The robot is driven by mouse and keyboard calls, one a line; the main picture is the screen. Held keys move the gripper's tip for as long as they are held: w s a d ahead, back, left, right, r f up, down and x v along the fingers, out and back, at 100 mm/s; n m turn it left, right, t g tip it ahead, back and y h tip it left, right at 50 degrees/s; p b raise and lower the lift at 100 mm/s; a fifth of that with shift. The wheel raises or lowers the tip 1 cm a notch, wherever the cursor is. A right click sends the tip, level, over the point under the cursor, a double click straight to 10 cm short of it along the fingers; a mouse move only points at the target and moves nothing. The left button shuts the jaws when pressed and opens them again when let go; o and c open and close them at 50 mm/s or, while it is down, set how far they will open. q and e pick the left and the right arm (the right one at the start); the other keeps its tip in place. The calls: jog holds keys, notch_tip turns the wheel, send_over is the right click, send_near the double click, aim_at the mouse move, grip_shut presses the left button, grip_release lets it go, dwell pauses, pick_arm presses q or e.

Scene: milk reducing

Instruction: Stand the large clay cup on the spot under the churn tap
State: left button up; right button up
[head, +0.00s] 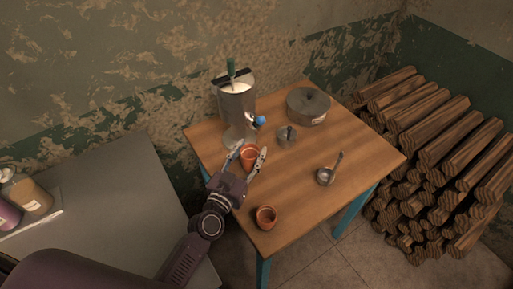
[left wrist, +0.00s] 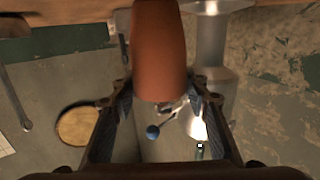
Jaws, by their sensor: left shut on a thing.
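The large clay cup (head: 249,158), orange-brown, is between the fingers of my left gripper (head: 251,153), which is shut on it. In the left wrist view the cup (left wrist: 159,45) fills the space between the fingers. The metal churn (head: 237,103) stands at the back left of the wooden table, with white liquid at its open top. Its tap has a blue ball handle (head: 260,120), seen also in the left wrist view (left wrist: 152,132). The cup is in front of the churn, near the tap; whether its base touches the table is hard to tell. My right gripper is not in view.
Another clay cup (head: 266,218) stands near the table's front corner. A ladle (head: 326,175), a small grey lidded item (head: 287,135) and a round grey pot (head: 308,106) are on the wooden table (head: 352,140). A grey counter (head: 110,205) lies left; logs (head: 440,150) lie right.

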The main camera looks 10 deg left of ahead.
aim_at(254, 149)
pick_arm(q)
jog(key=shift+x, duration=2.1)
jog(key=shift+w+d+f+b, duration=0.1)
jog(key=shift+w+f+b, duration=0.35)
jog(key=shift+f+b, duration=0.4)
jog(key=shift+r, duration=0.2)
jog(key=shift+s+r, duration=0.1)
jog(key=o, duration=1.2)
